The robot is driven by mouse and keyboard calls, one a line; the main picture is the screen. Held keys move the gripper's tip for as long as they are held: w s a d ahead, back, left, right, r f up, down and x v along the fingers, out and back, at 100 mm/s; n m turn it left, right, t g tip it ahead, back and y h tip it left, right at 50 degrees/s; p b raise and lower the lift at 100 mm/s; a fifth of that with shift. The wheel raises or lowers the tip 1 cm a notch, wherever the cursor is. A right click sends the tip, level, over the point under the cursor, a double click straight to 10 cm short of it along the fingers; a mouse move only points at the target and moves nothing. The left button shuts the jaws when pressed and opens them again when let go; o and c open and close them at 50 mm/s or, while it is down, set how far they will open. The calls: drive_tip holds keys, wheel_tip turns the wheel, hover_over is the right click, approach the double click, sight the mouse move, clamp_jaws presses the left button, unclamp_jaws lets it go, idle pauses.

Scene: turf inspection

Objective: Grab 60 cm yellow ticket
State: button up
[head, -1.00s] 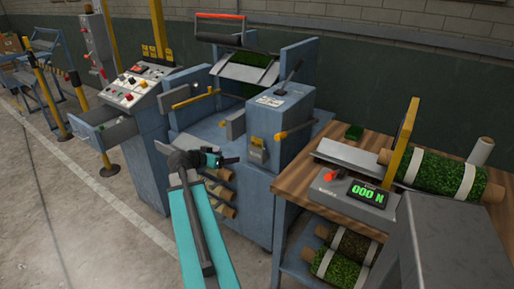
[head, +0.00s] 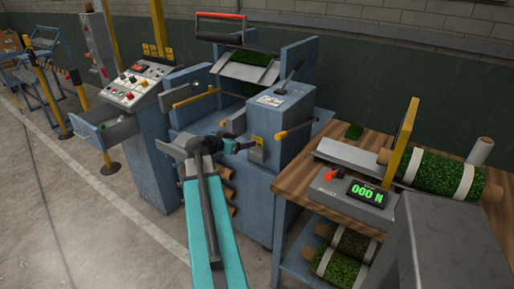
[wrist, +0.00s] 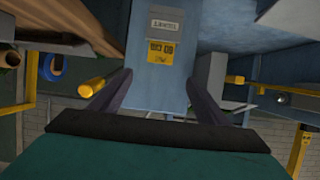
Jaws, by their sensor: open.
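A small yellow ticket (wrist: 160,51) with dark print is on the blue machine housing, below a grey plate, in the wrist view. Its lettering is too blurred to read surely. In the head view a yellow patch (head: 257,141) shows on the housing just beyond my gripper (head: 240,145). In the wrist view my gripper (wrist: 158,76) is open and empty. Its two dark fingers point at the housing, one on each side of the ticket's line. The ticket is ahead of the fingertips and apart from them.
A yellow-tipped handle (wrist: 92,87) is close to the left finger in the wrist view. In the head view a wooden bench (head: 300,180) with turf rolls (head: 440,173) and a force display (head: 370,194) stands right. A control desk (head: 135,90) with an open drawer stands left.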

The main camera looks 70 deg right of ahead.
drive_tip(key=p, duration=0.1)
approach(255, 137)
drive_tip(key=shift+s+d+f, duration=0.25)
drive_tip(key=shift+s+d, duration=0.15)
drive_tip(key=shift+d, duration=0.25)
drive_tip(key=shift+s+d+f, duration=0.25)
drive_tip(key=shift+s+d, duration=0.15)
drive_tip(key=shift+d, duration=0.2)
drive_tip(key=shift+p+x, duration=1.4)
drive_tip(key=shift+x, duration=1.2)
drive_tip(key=c, duration=1.4)
drive_tip(key=shift+r+b, duration=1.25)
drive_tip(key=shift+r, duration=3.7)
